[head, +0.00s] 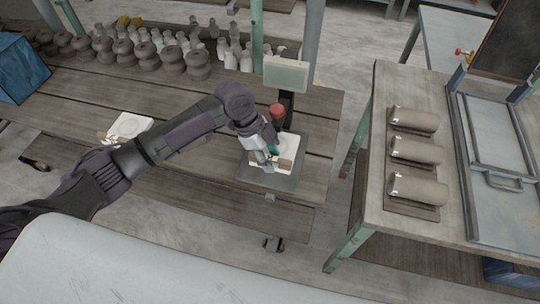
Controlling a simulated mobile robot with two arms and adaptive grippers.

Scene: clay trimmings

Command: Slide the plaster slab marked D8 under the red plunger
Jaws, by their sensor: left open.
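A device with a red plunger (277,111) stands near the right end of the plank table. A white slab (288,146) with a brown label lies on its dark grey base plate (268,179), just in front of the plunger. A second white slab (130,124) with a round relief lies on the table to the left. I cannot read either label, so I cannot tell which is D8. My left gripper (271,156) is open over the slab on the base plate and hides part of it. I cannot tell whether it touches the slab. My right gripper is not in view.
The device carries a pale display box (285,74). Rows of grey clay pots and bottles (197,64) stand along the table's back, with a blue box (18,68) at far left. Another table at right holds several clay rolls (418,187).

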